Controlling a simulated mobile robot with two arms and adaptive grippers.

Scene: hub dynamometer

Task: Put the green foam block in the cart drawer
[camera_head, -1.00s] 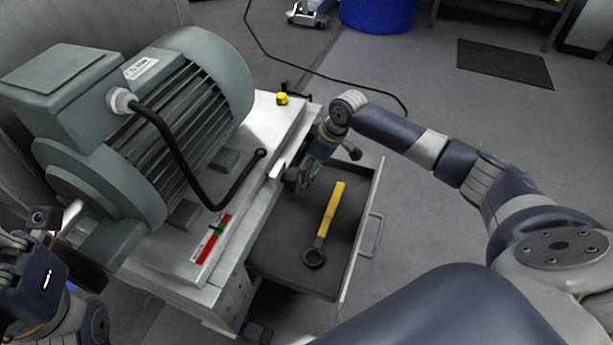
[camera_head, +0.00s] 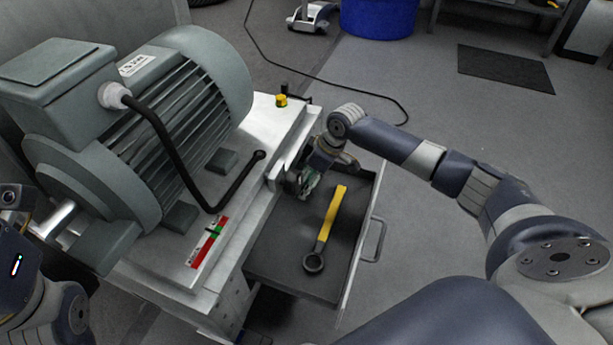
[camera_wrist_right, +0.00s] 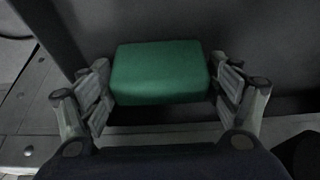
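The green foam block (camera_wrist_right: 160,72) sits between the two fingers of my right gripper (camera_wrist_right: 164,88) in the right wrist view, with a finger at each side. The fingers appear shut on it. In the head view, my right gripper (camera_head: 303,183) is low at the back left part of the open cart drawer (camera_head: 283,262). Only a little of the block (camera_head: 312,180) shows there; the fingers hide the rest. I cannot tell whether it touches the drawer floor. My left gripper is out of sight; only part of my left arm shows at the lower left.
A yellow-handled ring wrench (camera_head: 330,221) lies in the middle of the drawer. A large grey motor (camera_head: 160,125) stands on the cart top (camera_head: 262,150), beside the drawer. A yellow button (camera_head: 281,100) is at the cart's back corner. The drawer's front handle (camera_head: 378,240) faces right.

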